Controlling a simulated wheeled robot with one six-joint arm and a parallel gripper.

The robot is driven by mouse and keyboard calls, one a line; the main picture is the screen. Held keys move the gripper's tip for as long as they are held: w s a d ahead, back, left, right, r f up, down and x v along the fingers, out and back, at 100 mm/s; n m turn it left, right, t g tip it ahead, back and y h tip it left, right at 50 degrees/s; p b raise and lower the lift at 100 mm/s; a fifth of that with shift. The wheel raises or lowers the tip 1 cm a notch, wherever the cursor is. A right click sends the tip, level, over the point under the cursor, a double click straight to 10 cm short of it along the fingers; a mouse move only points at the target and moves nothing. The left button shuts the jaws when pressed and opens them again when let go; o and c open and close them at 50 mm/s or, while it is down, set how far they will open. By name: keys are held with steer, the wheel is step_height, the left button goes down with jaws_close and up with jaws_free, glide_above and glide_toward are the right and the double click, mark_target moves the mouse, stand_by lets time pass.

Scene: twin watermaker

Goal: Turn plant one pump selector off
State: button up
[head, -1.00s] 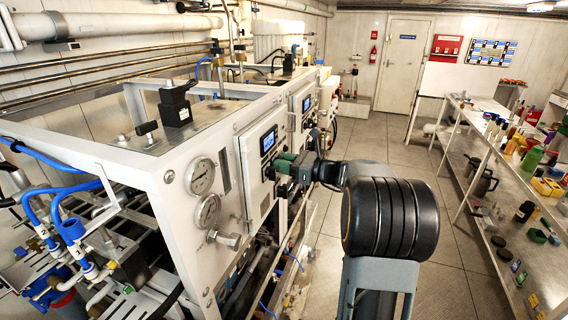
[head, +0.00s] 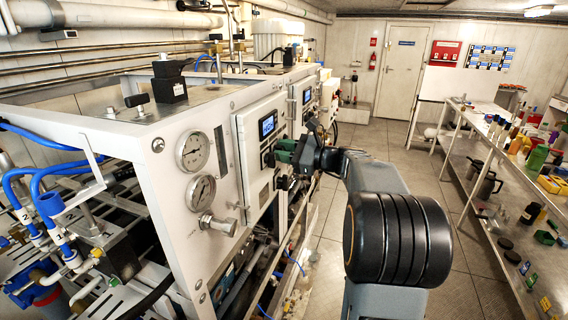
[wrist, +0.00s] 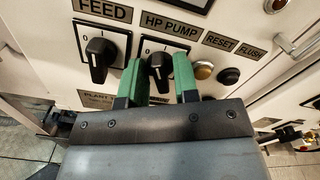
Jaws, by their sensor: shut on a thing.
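The HP PUMP selector (wrist: 160,66) is a black knob on a white square plate, below its label in the wrist view. It points roughly up and down, slightly tilted. My gripper (wrist: 158,80) has its two green fingers on either side of this knob, shut on it. In the head view my gripper (head: 288,154) is at the front of the white control panel (head: 252,128). The knob is hidden there. The FEED selector (wrist: 98,56) is a similar black knob to the left. A plate starting "PLANT 1" (wrist: 98,98) is partly covered by my finger.
An amber RESET button (wrist: 204,70) and a dark FLUSH button (wrist: 229,76) lie close to the right finger. Two pressure gauges (head: 194,152) and a blue-lit display (head: 267,124) are on the plant. A bench shelf (head: 470,135) stands right; the aisle floor (head: 400,150) is clear.

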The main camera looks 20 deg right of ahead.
steer(key=shift+f+n+b, duration=0.15)
steer(key=shift+n+b, duration=3.05)
steer(key=shift+b, duration=0.35)
steer(key=o, duration=0.6)
steer(key=shift+s, duration=0.1)
steer(key=b+v, duration=0.1)
steer(key=v, duration=1.2)
steer(key=shift+s+d+r, duration=0.2)
steer(key=shift+s+d, duration=0.05)
